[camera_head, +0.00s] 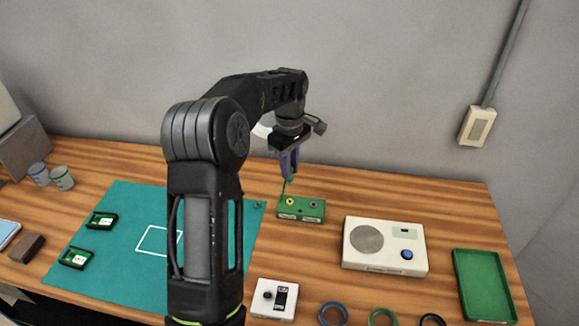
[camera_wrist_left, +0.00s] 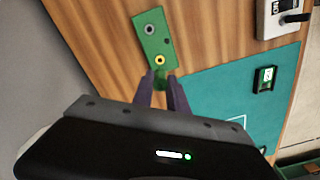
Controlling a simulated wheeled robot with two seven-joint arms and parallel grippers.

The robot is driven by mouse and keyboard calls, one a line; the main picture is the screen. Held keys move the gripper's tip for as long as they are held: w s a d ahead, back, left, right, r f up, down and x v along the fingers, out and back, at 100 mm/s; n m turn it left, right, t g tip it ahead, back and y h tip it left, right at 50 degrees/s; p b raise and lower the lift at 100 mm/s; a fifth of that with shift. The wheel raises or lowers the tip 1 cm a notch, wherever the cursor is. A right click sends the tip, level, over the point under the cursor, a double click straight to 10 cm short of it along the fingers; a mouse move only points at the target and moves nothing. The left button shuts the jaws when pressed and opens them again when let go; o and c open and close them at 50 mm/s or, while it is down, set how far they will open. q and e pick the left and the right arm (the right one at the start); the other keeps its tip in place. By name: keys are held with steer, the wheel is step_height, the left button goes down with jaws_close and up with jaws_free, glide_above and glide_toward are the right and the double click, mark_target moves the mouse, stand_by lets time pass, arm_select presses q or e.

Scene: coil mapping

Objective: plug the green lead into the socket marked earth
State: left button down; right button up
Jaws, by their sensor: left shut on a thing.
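The green socket box (camera_head: 301,216) stands on the table behind the white devices, with a yellow-ringed socket (camera_head: 290,201) and a grey socket (camera_head: 314,204) on top. In the left wrist view the box (camera_wrist_left: 139,24) shows the grey socket (camera_wrist_left: 149,29) far and the yellow one (camera_wrist_left: 160,60) near. Its front labels are too small to read, so I cannot tell which is earth. My left gripper (camera_head: 289,173) is shut on the green lead (camera_wrist_left: 160,77), above the box's left end. A thin green piece hangs below the fingers. Whether it touches the box is unclear. My right gripper is out of view.
A white box with a blue button (camera_head: 384,245) stands right of the socket box, and a green tray (camera_head: 485,285) farther right. A white switch unit (camera_head: 274,298) and several coil rings (camera_head: 333,314) lie in front. A teal mat (camera_head: 130,210) holds two black modules.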

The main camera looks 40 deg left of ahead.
arm_select(q)
steer(key=shift+f, duration=0.15)
step_height(320, 180, down, 5)
steer(key=b, duration=0.3)
steer(key=shift+b, duration=0.4)
steer(key=shift+r, duration=0.35)
steer(key=shift+f, duration=0.1)
steer(key=shift+f+b, duration=0.55)
steer(key=shift+f, duration=0.45)
steer(key=shift+f+b, duration=0.65)
steer(key=shift+f, duration=0.4)
stand_by(0.5)
steer(key=c, duration=1.2)
jaws_free()
steer(key=shift+c, duration=0.2)
